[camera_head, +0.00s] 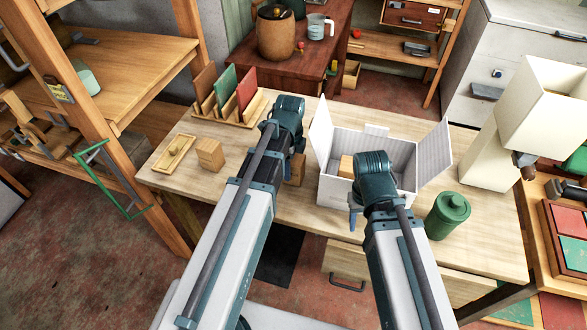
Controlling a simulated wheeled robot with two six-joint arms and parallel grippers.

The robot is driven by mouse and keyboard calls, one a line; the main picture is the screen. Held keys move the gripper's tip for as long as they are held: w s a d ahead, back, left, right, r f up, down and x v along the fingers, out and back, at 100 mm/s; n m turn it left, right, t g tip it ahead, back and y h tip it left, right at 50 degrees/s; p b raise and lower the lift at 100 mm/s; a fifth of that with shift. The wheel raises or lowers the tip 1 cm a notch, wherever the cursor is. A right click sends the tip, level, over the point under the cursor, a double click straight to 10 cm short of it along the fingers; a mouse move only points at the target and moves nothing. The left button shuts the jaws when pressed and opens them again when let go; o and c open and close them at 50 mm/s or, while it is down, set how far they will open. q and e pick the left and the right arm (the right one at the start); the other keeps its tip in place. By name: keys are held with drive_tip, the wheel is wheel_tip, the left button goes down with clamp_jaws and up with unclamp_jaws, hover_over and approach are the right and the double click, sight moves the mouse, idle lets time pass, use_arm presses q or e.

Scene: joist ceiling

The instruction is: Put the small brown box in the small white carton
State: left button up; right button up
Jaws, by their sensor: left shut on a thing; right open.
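The small white carton (338,193) stands open on the table with its flaps spread. A small brown box (346,166) shows inside it, partly hidden by my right wrist. Another small brown box (210,154) sits on the table at the left. My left gripper (294,163) is left of the carton, shut on a brown box (298,172). My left wrist hides much of that box. My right gripper (355,212) is open at the front of the carton, its fingers partly hidden by its own wrist.
A green canister (447,215) stands right of the carton. A wooden rack (228,119) with colored panels is at the back left, and a small wooden tray (174,153) is at the left edge. A cream lamp (542,96) is at the right. Bare tabletop shows front left.

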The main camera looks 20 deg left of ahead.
use_arm(q)
clamp_jaws()
drive_tip(key=shift+r, duration=0.1)
use_arm(e)
drive_tip(key=shift+r, duration=0.1)
use_arm(q)
wheel_tip(320, 180, up, 28)
drive_tip(key=p, duration=2.8)
use_arm(e)
wheel_tip(320, 180, up, 28)
